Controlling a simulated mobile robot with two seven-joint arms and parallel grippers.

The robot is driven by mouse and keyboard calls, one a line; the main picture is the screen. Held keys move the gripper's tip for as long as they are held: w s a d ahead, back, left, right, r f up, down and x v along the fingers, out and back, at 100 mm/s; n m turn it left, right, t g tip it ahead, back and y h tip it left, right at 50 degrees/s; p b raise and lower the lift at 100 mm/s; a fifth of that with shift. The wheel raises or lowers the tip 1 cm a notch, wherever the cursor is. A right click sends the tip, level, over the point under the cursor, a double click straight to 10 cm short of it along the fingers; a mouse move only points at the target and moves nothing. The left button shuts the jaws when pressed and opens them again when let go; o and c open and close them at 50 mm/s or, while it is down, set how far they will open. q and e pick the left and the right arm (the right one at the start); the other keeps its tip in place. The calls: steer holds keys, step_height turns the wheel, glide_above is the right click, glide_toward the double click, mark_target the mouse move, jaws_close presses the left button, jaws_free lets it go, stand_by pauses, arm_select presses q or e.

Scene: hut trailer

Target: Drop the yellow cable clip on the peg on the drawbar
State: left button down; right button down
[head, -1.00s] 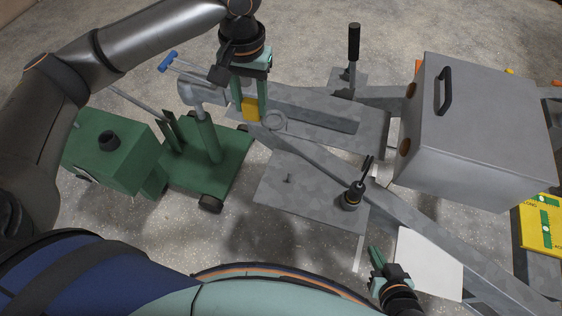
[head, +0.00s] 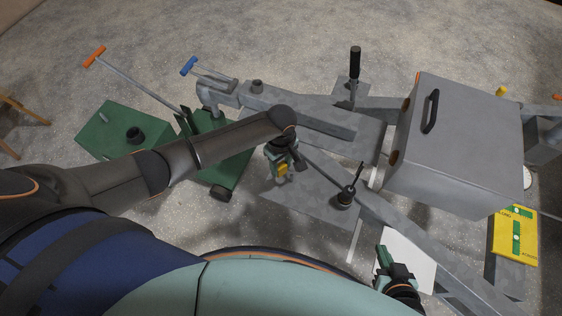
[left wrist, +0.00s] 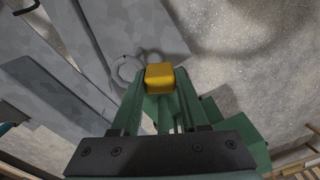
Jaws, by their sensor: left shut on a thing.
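My left gripper (head: 284,167) is shut on the yellow cable clip (head: 282,170) and holds it above the left part of the grey drawbar plate (head: 312,208). In the left wrist view the clip (left wrist: 159,76) sits between the fingertips. The small upright peg on that plate cannot be made out now; my left gripper and the clip cover that area. I cannot tell whether the clip touches anything below. My right gripper (head: 382,257) is low, over the white sheet, away from the clip; whether its fingers are apart is unclear.
A black-based upright fitting (head: 345,197) stands on the plate, right of my left gripper. A grey box (head: 455,140) with a black handle stands at right.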

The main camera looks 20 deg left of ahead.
mark_target(281, 173)
arm_select(q)
step_height(281, 173, down, 2)
steer(key=shift+f+b, duration=0.25)
steer(key=shift+b, duration=0.8)
step_height(281, 173, down, 2)
steer(key=b, duration=0.3)
steer(key=shift+f, duration=0.2)
step_height(281, 173, down, 4)
steer(key=b, duration=0.5)
steer(key=shift+f+b, duration=0.35)
steer(key=shift+f, duration=0.6)
steer(key=c, duration=0.7)
jaws_free()
steer(key=o, duration=0.4)
steer(key=shift+c, duration=0.2)
